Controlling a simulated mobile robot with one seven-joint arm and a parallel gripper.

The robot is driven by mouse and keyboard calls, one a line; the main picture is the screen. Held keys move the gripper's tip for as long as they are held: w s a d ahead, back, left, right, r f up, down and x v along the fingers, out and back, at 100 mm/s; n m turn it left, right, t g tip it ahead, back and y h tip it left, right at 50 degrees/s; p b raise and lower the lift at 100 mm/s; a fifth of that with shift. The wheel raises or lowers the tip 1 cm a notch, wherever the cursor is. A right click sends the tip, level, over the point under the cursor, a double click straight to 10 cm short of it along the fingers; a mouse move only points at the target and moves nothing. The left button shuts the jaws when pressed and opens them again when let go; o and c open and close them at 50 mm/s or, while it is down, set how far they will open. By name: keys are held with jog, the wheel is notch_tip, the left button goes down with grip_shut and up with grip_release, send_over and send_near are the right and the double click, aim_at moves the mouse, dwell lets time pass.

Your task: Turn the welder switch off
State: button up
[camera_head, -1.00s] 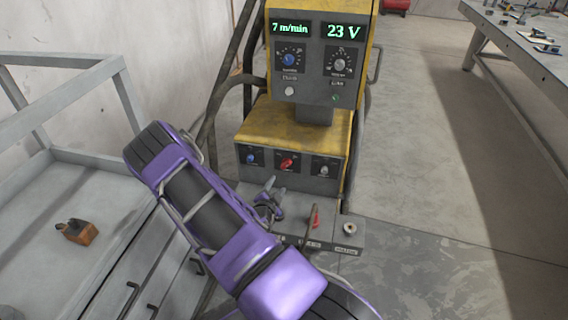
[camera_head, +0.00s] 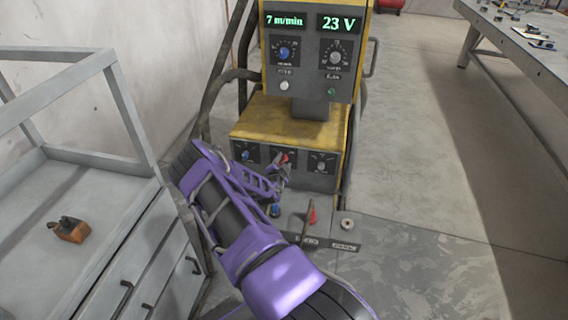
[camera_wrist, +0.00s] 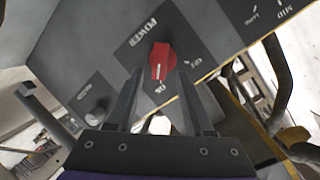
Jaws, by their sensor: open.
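The welder (camera_head: 290,122) is a yellow and grey machine with lit displays reading 7 m/min and 23 V. Its red power switch (camera_wrist: 162,60) is a rotary knob on the dark lower panel, marked POWER in the wrist view. The knob's grip points toward the bottom of that view, at a small label hard to read. In the head view the red switch (camera_head: 284,157) is partly hidden by my gripper (camera_head: 280,172). My gripper (camera_wrist: 159,78) is open, with its two fingertips on either side of the knob's lower part in the picture; I cannot tell whether they touch it.
A blue knob (camera_head: 246,155) and a grey knob (camera_head: 322,165) flank the red switch. A red lever (camera_head: 312,215) stands on the base below. A grey drawer cart (camera_head: 100,235) is at the left. Open floor (camera_head: 440,200) lies to the right.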

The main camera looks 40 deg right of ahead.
jog(key=shift+w+d+f, duration=0.1)
jog(key=shift+w+d, duration=0.15)
jog(key=shift+d, duration=0.05)
jog(key=shift+c, duration=0.2)
grip_shut()
